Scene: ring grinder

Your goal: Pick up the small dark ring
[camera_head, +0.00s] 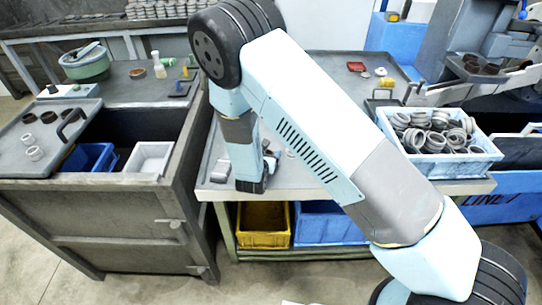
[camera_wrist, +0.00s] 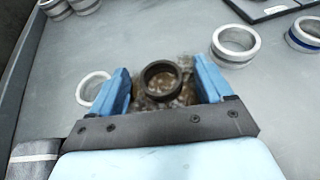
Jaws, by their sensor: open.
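The small dark ring (camera_wrist: 162,82) shows in the wrist view, lying on a brownish, stained patch of the grey table. My gripper (camera_wrist: 163,85) is open, with one blue finger to the left of the ring and one to the right. There is a gap between the ring and each finger. In the head view my gripper (camera_head: 252,182) points down over the near left part of the middle table (camera_head: 300,180). My arm and gripper hide the dark ring there.
In the wrist view, a light ring (camera_wrist: 93,90) lies close outside the left finger. A larger metal ring (camera_wrist: 235,45) and a blue-banded ring (camera_wrist: 304,34) lie to the right. A blue crate of rings (camera_head: 440,168) stands on the table's right side.

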